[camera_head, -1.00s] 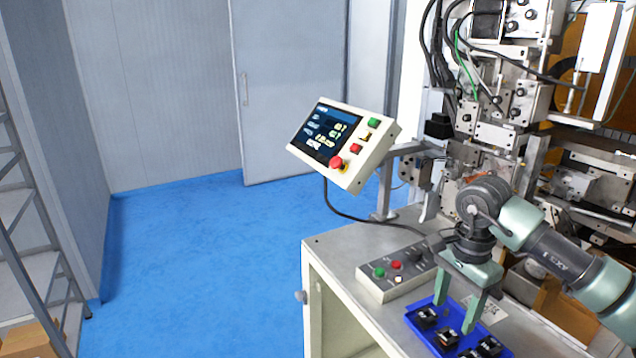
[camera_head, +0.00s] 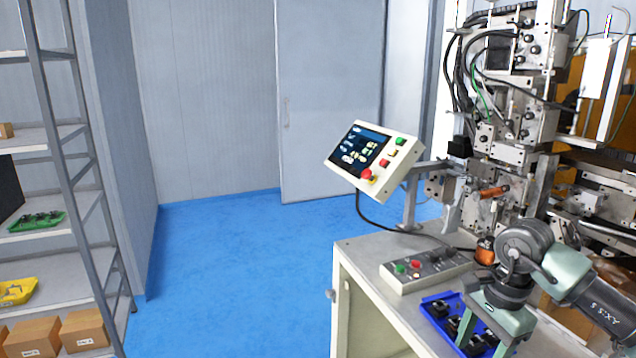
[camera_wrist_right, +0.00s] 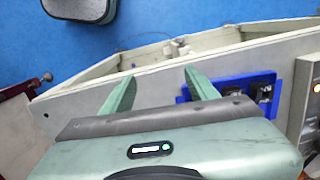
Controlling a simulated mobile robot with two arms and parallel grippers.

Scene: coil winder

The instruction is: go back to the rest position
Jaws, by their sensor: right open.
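My right gripper (camera_head: 503,342) is at the lower right of the head view, in front of the coil winder and over the near right side of the blue tray (camera_head: 428,318). In the right wrist view, the two green fingers of this gripper (camera_wrist_right: 160,90) stand well apart with nothing between them. The blue tray (camera_wrist_right: 232,113) also shows there, right of the fingers. My left gripper is in neither current view.
The winder (camera_head: 500,130) stands behind the bench (camera_head: 365,262). A screen panel (camera_head: 375,160) and button box (camera_head: 428,268) are left of the arm. Dark parts lie in the tray. A shelf (camera_head: 60,240) stands far left. Blue floor (camera_head: 235,270) between is clear.

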